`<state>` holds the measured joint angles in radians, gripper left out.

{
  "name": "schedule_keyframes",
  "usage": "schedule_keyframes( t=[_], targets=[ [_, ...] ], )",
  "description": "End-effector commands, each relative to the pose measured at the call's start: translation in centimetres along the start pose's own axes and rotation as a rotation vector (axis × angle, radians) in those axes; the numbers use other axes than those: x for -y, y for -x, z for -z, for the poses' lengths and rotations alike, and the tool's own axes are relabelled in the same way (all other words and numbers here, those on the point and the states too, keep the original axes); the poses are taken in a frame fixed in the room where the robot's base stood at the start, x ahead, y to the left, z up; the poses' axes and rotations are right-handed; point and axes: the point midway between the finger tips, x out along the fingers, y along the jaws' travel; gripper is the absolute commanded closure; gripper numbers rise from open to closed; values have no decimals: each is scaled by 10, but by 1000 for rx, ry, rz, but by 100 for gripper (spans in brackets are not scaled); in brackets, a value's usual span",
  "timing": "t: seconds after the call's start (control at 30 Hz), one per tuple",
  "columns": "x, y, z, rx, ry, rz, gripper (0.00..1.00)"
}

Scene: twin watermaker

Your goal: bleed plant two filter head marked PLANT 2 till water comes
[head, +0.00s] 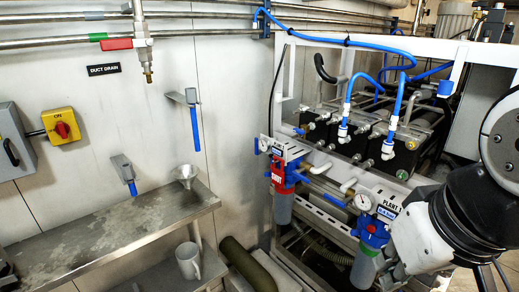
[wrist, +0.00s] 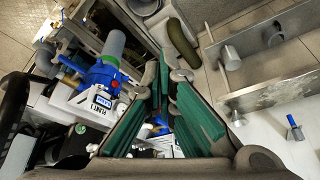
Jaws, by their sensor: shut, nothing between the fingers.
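Two filter heads show on the white frame in the head view. The nearer one has a blue head (head: 372,232), a gauge and a PLANT label (head: 390,203) whose number is partly hidden. The blue head also shows at upper left in the wrist view (wrist: 103,76), with a label that appears to read PLANT 1. My gripper (wrist: 168,78) is shut and empty, with the blue head to its left in the wrist view. In the head view my arm hides the fingers.
A steel shelf (head: 95,235) with a funnel (head: 186,173) runs along the left wall. A mug (head: 188,262) stands below. An olive cylinder (head: 247,264) lies near the frame. Blue hoses (head: 347,98) loop over the black blocks. A duct drain pipe (head: 147,62) hangs above the shelf.

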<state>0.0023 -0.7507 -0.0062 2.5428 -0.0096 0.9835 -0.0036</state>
Motion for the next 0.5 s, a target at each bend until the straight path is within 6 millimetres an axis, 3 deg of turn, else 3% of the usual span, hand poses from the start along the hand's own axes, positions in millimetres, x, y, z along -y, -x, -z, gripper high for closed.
schedule_keyframes(
  t=[0.33, 0.5],
  targets=[
    [2, -3, 4, -1, 9, 11, 100],
    [13, -19, 27, -8, 59, 73, 100]
  ],
)
